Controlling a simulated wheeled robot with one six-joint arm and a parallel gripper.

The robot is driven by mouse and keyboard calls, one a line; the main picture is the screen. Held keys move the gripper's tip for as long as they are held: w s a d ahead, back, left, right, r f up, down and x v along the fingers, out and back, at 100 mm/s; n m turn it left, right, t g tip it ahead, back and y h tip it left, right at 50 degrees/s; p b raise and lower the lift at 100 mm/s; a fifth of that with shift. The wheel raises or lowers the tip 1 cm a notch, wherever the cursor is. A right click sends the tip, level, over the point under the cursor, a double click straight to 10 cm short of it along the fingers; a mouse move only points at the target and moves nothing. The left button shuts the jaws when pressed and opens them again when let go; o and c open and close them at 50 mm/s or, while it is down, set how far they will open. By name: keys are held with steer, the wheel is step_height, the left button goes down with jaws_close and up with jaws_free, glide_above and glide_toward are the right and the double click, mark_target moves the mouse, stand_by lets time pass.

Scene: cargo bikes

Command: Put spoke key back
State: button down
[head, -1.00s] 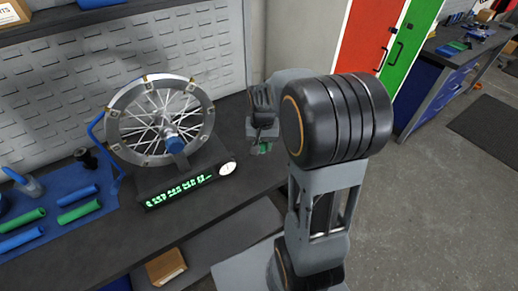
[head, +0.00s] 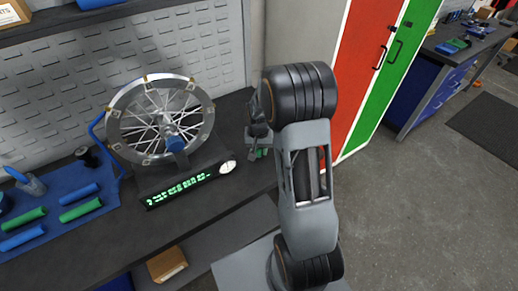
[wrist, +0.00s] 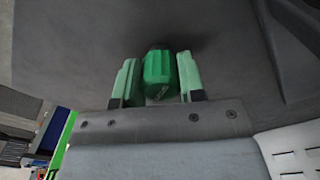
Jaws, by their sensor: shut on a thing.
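My gripper (wrist: 160,78) has green fingers and is shut on a green, faceted piece, the spoke key (wrist: 158,68), in the wrist view. The key sits between the two fingers, with a small metallic part at its lower end. A dark surface lies beyond it. In the head view my gripper (head: 258,154) is over the dark bench, right of the wheel stand, and mostly hidden by my arm. The key cannot be made out clearly there.
A spoked wheel (head: 160,82) stands in a truing stand with a lit green display (head: 180,191). A blue mat (head: 68,177) at left bears blue and green handled tools and a cup. The dark bench (head: 135,228) is clear in front. Red and green lockers stand at right.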

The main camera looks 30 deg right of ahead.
steer(key=shift+f, duration=0.2)
steer(key=c, duration=0.7)
jaws_free()
steer(key=shift+r, duration=0.2)
step_height(320, 180, up, 11)
steer(key=shift+s+a+r+n+t, duration=0.8)
steer(key=shift+s+a+r, duration=0.6)
steer(key=shift+s, duration=1.25)
steer(key=shift+s+a+r+n+t, duration=0.6)
steer(key=shift+s+a+r+n, duration=0.4)
steer(key=shift+s+a, duration=1.2)
steer(key=shift+s+a+r+n+t, duration=0.7)
steer(key=shift+s+a+r+n, duration=0.35)
steer(key=shift+s, duration=2.1)
